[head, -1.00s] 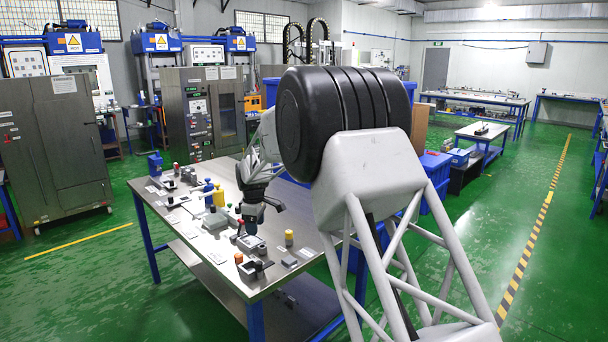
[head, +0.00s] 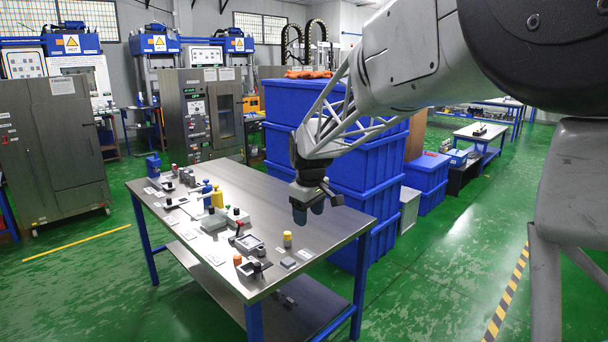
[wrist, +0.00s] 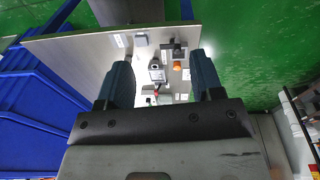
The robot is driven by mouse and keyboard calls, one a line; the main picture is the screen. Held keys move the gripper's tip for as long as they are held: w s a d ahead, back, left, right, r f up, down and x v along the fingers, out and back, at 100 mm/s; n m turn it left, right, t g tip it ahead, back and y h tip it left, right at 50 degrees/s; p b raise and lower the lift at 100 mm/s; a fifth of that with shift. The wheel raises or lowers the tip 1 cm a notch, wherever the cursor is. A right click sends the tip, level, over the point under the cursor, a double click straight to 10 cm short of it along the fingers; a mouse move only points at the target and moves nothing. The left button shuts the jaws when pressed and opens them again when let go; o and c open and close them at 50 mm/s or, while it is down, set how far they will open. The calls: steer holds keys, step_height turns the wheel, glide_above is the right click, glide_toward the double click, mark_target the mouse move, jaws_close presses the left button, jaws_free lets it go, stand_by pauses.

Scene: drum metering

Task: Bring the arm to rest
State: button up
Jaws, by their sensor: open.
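My gripper (head: 308,210) is above the right end of the steel table in the head view. It is open and empty, with its fingers pointing down. In the wrist view its two blue-grey fingers (wrist: 160,82) stand wide apart, with the table beyond them. My arm reaches in from the upper right of the head view, over the table's right edge.
Stacked blue crates (head: 375,180) stand close behind the table's right end. The table's right end is bare.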

steer(key=s+d+r+m+t, duration=0.1)
steer(key=s+d+m, duration=0.45)
steer(key=s, duration=0.95)
steer(key=s+d+r+m, duration=0.1)
steer(key=s+d+m, duration=0.1)
steer(key=s+d, duration=1.05)
steer(key=s+f+m, duration=0.2)
steer(key=s+f, duration=0.2)
steer(key=s, duration=1)
steer(key=shift+s+a+m, duration=0.15)
steer(key=shift+a+m, duration=0.2)
steer(key=shift+c, duration=0.2)
